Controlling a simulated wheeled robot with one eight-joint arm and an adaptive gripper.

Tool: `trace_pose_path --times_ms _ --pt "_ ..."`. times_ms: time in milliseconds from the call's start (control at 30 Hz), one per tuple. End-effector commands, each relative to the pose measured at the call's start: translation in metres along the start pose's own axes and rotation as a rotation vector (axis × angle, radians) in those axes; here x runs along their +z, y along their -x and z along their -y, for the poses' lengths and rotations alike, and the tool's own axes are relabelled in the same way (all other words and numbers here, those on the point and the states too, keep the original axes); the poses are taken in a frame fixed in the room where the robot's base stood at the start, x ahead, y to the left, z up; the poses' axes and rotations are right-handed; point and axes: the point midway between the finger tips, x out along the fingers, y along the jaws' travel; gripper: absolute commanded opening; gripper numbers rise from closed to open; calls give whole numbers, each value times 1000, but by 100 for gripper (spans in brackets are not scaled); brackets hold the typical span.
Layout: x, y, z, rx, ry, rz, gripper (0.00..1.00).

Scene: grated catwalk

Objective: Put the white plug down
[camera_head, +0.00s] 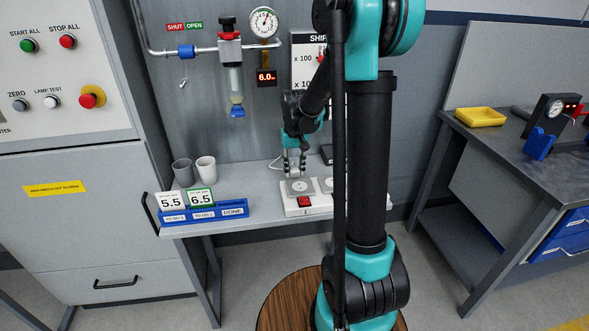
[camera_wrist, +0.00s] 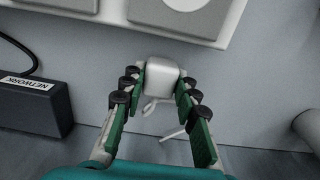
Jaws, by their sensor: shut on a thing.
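My gripper (camera_head: 295,168) is low over the back of the grey bench, just behind a white socket strip (camera_head: 299,211) with a red switch. In the wrist view, my gripper (camera_wrist: 157,88) has its two green-padded fingers shut on the white plug (camera_wrist: 163,74), one on each side. A pale cord hangs from the plug between the fingers. The edge of the socket strip (camera_wrist: 95,14) lies just beyond the plug at the top of the wrist view. I cannot tell whether the plug touches the bench. In the head view the fingers mostly hide it.
A black box labelled NETWORK (camera_wrist: 35,105) stands left of my gripper in the wrist view. Two cups, one grey (camera_head: 182,172) and one white (camera_head: 206,169), and a blue card rack (camera_head: 204,213) stand at the bench's left. Bench top (camera_head: 255,185) between cups and strip is clear.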

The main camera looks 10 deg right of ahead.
Motion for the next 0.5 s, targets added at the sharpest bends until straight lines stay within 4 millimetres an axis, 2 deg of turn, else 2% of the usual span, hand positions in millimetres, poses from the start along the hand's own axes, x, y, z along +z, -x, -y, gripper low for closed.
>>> trace_pose_path --times_ms 500 --pt "0 -8 0 0 0 0 0"
